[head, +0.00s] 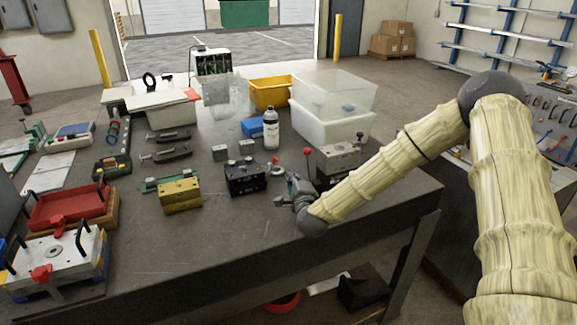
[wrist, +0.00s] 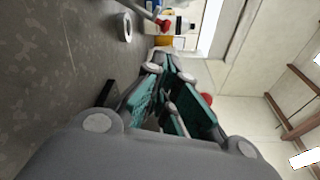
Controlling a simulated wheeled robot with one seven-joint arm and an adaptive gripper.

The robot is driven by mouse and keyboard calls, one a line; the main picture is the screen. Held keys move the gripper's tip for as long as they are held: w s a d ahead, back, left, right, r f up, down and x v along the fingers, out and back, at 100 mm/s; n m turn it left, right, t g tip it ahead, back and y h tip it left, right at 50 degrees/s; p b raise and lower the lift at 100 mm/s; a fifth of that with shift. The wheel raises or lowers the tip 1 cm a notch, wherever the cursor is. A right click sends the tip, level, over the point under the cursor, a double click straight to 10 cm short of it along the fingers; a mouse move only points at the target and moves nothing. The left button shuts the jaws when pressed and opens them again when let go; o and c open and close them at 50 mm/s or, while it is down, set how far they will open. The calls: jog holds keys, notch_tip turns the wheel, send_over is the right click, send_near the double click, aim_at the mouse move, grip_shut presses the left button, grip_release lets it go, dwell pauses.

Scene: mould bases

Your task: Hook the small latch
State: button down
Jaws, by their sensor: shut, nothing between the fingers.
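My gripper (head: 283,200) is low over the right part of the table, in front of the grey block and right of the black block. In the wrist view its green-padded fingers (wrist: 170,72) are closed together with nothing between them. A black block (head: 245,178) stands on the table, and a small red hooked part (head: 277,163) shows near its right end. A grey block (head: 338,160) stands behind my gripper, with a red-knobbed lever (head: 307,152) at its left. I cannot tell which of these parts is the small latch. My arm hides part of the grey block.
A yellow block (head: 180,195) stands left of the black block. A white bottle (head: 271,133), small grey cubes (head: 220,153) and a clear-lidded white box (head: 330,125) are behind. A red tray (head: 72,207) lies far left. The table front is clear.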

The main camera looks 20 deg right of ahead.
aim_at(269, 170)
jog(key=shift+w+d+r, duration=0.1)
jog(key=shift+w, duration=0.15)
jog(key=w+p, duration=0.1)
jog(key=w, duration=0.2)
jog(key=w+d+p, duration=0.1)
jog(key=w, duration=0.2)
jog(key=w+p, duration=0.1)
jog(key=w, duration=0.2)
jog(key=shift+w+d+f+p, duration=0.1)
jog(key=shift+d+f+p, duration=0.2)
jog(key=shift+f+p, duration=0.1)
jog(key=shift+a+b, duration=0.25)
jog(key=shift+b, duration=0.25)
jog(key=shift+r, duration=0.2)
